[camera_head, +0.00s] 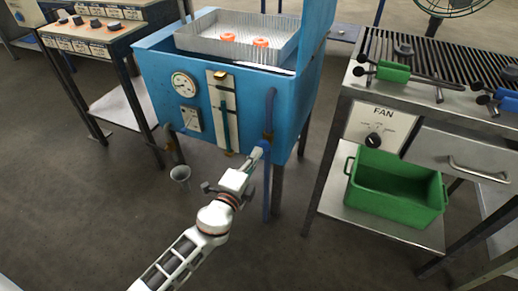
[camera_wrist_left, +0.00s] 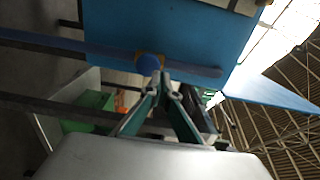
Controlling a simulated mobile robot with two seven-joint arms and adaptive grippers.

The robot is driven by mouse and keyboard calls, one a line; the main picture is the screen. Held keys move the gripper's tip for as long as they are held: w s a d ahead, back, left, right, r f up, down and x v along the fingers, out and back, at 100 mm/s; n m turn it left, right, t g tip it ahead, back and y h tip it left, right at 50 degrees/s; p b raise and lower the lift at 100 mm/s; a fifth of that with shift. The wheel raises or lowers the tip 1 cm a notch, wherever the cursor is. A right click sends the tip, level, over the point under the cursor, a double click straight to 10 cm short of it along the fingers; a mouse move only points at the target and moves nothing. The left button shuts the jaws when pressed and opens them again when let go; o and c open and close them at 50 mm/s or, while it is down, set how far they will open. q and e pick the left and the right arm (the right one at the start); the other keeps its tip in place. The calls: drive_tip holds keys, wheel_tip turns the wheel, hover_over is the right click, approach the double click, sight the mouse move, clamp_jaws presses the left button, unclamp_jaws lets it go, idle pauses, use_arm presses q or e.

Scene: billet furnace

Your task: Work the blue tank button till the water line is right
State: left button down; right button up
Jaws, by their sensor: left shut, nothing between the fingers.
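The blue tank (camera_head: 252,115) stands in the middle of the head view. A pale sight-glass panel (camera_head: 216,95) with a thin upright tube is on its front; the exact water line is too small to read. A round blue button (camera_wrist_left: 148,64) in a brass mount sits by the blue pipe in the left wrist view; the brass mount (camera_head: 268,135) also shows in the head view. My left gripper (camera_head: 257,153) is shut and empty, just below the mount. Its fingertips (camera_wrist_left: 166,83) are close to the button; I cannot tell whether they touch. My right gripper is out of view.
A round gauge (camera_head: 183,84) and a small plate (camera_head: 190,119) are left of the sight glass. A wire tray (camera_head: 190,38) with orange rings is on top. A grey cup (camera_head: 180,174) is below left. A green bin (camera_head: 394,188) is on the right shelf.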

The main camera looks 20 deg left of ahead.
sight(264, 143)
use_arm(q)
drive_tip(key=shift+w, duration=1.45)
drive_tip(key=shift+w+d+f+b, duration=0.1)
drive_tip(key=shift+w+b, duration=0.1)
drive_tip(key=shift+w, duration=0.25)
drive_tip(key=shift+w+f+b, duration=0.1)
drive_tip(key=shift+w+b, duration=0.05)
drive_tip(key=shift+w, duration=0.25)
drive_tip(key=shift+r, duration=0.15)
idle(1.4)
